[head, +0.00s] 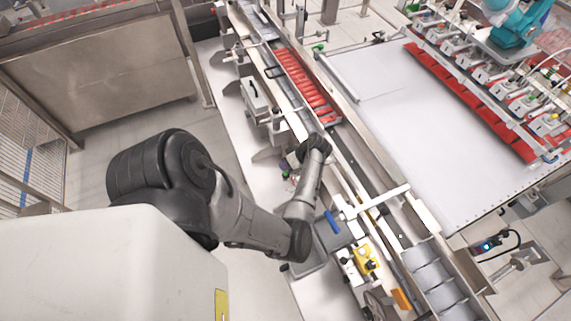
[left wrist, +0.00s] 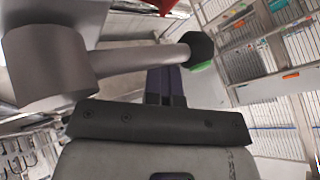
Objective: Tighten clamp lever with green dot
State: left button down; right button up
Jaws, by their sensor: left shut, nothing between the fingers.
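The clamp lever (left wrist: 135,58) is large in the left wrist view: a grey hub at left, a rod running right and a black end knob (left wrist: 198,46). A green dot (left wrist: 202,66) shows on the knob's lower edge. My left gripper (left wrist: 165,82) has its dark fingers together and empty, just below the rod in the picture and left of the green dot. I cannot tell whether they touch the lever. In the head view, my left gripper (head: 298,160) is beside the conveyor, largely hidden by my wrist. My right gripper is not in view.
A long conveyor line (head: 345,155) with red slats (head: 302,85) runs past my left arm. A white table (head: 430,130) lies beyond. Open floor (head: 105,140) is at left.

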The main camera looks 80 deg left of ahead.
pick_arm(q)
jog(key=w+a+r+b, duration=0.3)
jog(key=a+r+b, duration=0.1)
jog(key=a+r, duration=0.3)
jog(key=shift+w+a, duration=0.2)
jog(key=shift+a, duration=0.9)
